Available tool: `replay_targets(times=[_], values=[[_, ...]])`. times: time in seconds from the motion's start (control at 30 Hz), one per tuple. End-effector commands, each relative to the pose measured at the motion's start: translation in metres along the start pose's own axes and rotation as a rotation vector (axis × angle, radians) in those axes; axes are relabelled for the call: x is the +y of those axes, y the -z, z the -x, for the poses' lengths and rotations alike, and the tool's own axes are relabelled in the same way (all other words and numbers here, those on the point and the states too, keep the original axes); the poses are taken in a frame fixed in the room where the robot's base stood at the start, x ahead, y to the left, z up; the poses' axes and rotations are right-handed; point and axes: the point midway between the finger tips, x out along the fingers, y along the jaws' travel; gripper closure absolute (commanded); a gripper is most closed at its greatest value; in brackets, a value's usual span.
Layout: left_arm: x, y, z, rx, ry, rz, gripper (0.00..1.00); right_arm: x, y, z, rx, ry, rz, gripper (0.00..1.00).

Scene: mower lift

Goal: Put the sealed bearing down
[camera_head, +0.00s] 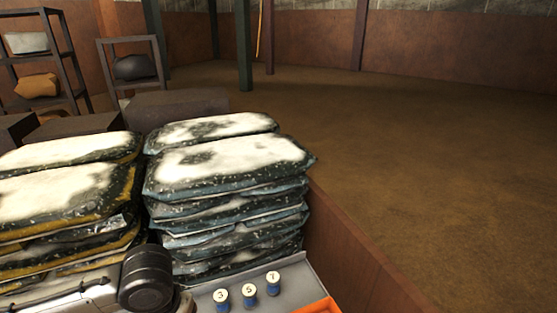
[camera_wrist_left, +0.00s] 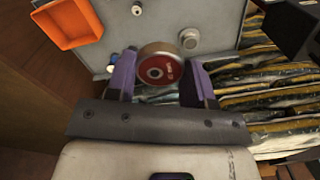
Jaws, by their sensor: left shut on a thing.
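The sealed bearing (camera_wrist_left: 160,67), a disc with a red face and a metal rim, is between the purple fingers of my left gripper (camera_wrist_left: 158,80) in the left wrist view. The gripper is shut on it, one finger on each side. The bearing is in front of a grey work surface (camera_wrist_left: 112,39); I cannot tell whether it touches that surface. In the head view the bearing and left fingers are hidden or out of frame. My right gripper is in neither view.
An orange tray (camera_wrist_left: 72,22) lies on the grey surface, its corner also in the head view (camera_head: 318,307). A round grey metal piece (camera_wrist_left: 190,38) is near the bearing. Spools numbered 3 (camera_head: 221,296), 5 and 7 stand in a row. Stacked bags (camera_head: 228,165) rise behind; open floor lies right.

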Motion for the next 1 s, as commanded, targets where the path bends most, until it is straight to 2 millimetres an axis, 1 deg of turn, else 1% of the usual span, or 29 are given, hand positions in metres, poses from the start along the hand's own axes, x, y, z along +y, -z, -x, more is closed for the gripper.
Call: replay_targets(times=[0.03, 0.3, 0.43, 0.53, 0.7, 1.0], values=[[0.001, -0.006, 0.014, -0.004, -0.002, -0.004, 0.78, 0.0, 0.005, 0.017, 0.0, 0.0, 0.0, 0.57], [0.002, -0.037, 0.056, -0.004, -0.003, -0.005, 0.78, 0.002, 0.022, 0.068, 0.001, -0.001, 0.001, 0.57], [0.0, -0.05, 0.071, 0.002, -0.002, 0.001, 0.78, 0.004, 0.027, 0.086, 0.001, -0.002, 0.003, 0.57], [-0.002, -0.056, 0.079, 0.007, -0.001, 0.006, 0.78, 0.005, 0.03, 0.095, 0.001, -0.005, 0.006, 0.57], [-0.003, -0.063, 0.086, 0.012, 0.0, 0.014, 0.78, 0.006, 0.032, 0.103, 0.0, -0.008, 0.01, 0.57], [-0.004, -0.064, 0.087, 0.016, 0.001, 0.017, 0.78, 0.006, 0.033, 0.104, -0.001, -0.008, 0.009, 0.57]])
